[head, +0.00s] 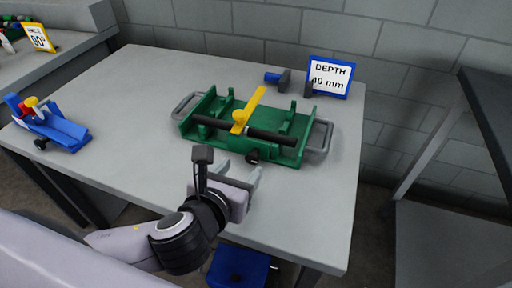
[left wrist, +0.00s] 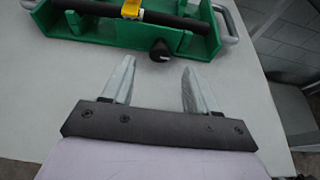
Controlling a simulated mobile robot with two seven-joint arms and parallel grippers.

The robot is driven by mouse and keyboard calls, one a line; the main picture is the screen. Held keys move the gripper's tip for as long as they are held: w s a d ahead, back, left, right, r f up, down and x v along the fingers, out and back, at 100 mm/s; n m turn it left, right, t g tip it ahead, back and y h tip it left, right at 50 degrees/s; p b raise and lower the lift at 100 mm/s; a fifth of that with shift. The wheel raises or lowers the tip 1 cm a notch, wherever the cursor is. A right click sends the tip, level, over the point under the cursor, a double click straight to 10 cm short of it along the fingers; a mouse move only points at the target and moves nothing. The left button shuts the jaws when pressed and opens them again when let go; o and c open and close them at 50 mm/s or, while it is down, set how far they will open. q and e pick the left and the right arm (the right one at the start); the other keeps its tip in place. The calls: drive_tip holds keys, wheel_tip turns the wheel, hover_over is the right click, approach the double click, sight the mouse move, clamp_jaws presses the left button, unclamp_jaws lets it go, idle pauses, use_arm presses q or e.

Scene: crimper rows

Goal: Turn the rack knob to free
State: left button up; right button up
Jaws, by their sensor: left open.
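The green rack (head: 285,150) stands on the grey table with a dark bar across it and a yellow lever (head: 250,106) rising from its middle. The black rack knob (head: 252,156) sticks out of its near side. In the left wrist view the knob (left wrist: 160,50) shows ahead of my fingers, with a pale mark on its face that is too small to read. My left gripper (head: 240,174) is open and empty, in front of the knob and apart from it. In the left wrist view its two fingers (left wrist: 156,84) point toward the rack. My right gripper is not in view.
A blue-framed sign (head: 329,78) reading "DEPTH 40 mm" and a blue and grey tool (head: 277,79) are behind the rack. A blue fixture (head: 50,124) with red and yellow parts sits at the table's left. The table's middle left is clear.

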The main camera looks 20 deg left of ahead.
sight(251, 158)
use_arm(q)
drive_tip(key=shift+w+f, duration=0.2)
drive_tip(key=shift+w, duration=0.2)
drive_tip(key=b+x, duration=0.1)
drive_tip(key=x, duration=0.3)
drive_tip(key=shift+w+f, duration=0.15)
drive_tip(key=shift+w, duration=0.05)
drive_tip(key=shift+w+f, duration=0.2)
drive_tip(key=shift+w, duration=0.35)
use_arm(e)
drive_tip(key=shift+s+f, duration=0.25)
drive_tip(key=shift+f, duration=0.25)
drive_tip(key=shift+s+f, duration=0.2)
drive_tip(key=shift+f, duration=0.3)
